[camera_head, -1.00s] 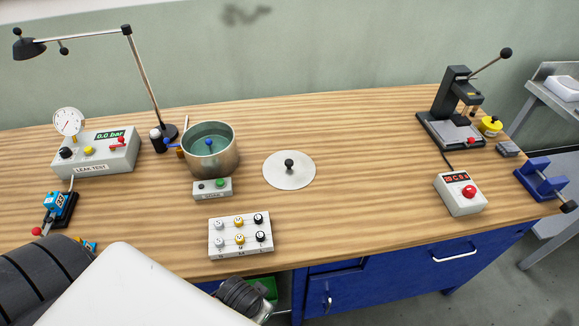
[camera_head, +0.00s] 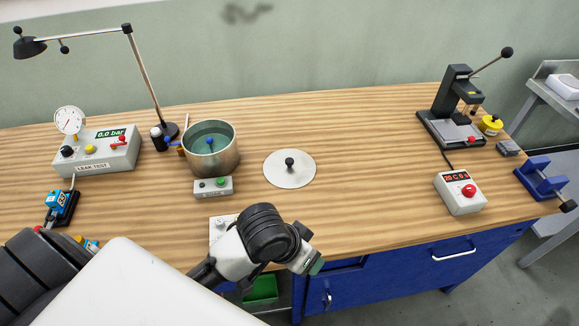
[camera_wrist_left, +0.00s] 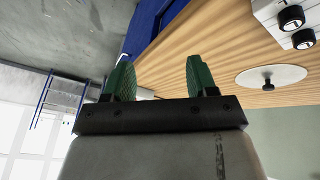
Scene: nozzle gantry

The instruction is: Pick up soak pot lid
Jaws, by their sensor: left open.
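The soak pot lid (camera_head: 289,172) is a flat pale disc with a black knob, lying on the wooden bench to the right of the soak pot (camera_head: 211,152). The pot is an open metal vessel holding liquid and a blue-topped item. My left gripper (camera_head: 312,266) is over the bench's front edge, nearer me than the lid and apart from it. In the left wrist view, its green fingers (camera_wrist_left: 158,80) are spread and empty, and the lid (camera_wrist_left: 271,77) shows to their right. My right gripper is not in view.
A small control box (camera_head: 213,187) stands in front of the pot. My left arm covers most of a white nozzle block (camera_head: 217,230). A leak tester (camera_head: 100,152) and lamp stand at left, a press (camera_head: 454,115) at right.

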